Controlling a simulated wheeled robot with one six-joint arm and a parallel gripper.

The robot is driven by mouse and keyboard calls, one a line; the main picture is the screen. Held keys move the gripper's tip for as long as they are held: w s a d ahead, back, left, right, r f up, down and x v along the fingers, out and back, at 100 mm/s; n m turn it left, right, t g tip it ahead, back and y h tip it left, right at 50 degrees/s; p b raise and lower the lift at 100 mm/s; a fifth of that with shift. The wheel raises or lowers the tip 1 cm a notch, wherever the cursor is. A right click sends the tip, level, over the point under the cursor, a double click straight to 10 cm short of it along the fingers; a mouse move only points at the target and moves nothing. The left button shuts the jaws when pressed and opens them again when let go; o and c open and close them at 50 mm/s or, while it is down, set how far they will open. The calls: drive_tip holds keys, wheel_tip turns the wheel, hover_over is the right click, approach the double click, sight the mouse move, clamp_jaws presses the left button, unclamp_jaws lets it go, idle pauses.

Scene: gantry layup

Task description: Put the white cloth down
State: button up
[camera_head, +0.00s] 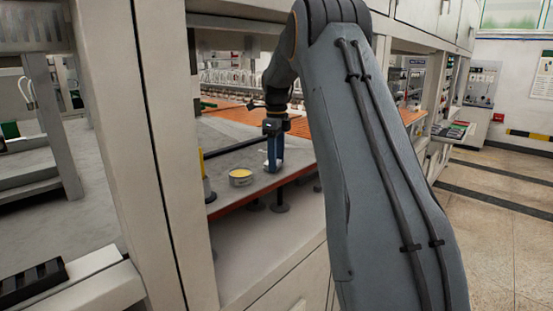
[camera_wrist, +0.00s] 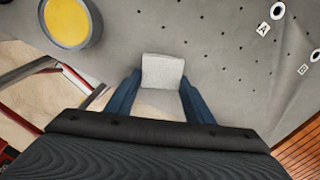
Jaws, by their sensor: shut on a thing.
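The white cloth (camera_wrist: 162,72) is a small pale folded piece, seen in the wrist view between the two blue fingers of my gripper (camera_wrist: 156,92). The fingers are shut on it. In the head view my gripper (camera_head: 274,165) points down over the grey plate (camera_head: 290,152), near its front edge, with a bit of white by the fingertips. I cannot tell whether the cloth touches the plate.
A round tin with yellow contents (camera_head: 240,177) stands on the plate left of my gripper; it also shows in the wrist view (camera_wrist: 68,22). A yellow-and-black upright object (camera_head: 206,178) stands farther left. Labels A (camera_wrist: 263,30) and B mark holes in the plate.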

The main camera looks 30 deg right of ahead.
drive_tip(key=o, duration=0.9)
drive_tip(key=shift+f, duration=0.1)
wheel_tip(320, 180, up, 7)
drive_tip(key=b, duration=0.2)
drive_tip(key=shift+r+b, duration=0.2)
drive_tip(key=shift+b, duration=0.2)
drive_tip(key=shift+r, duration=0.2)
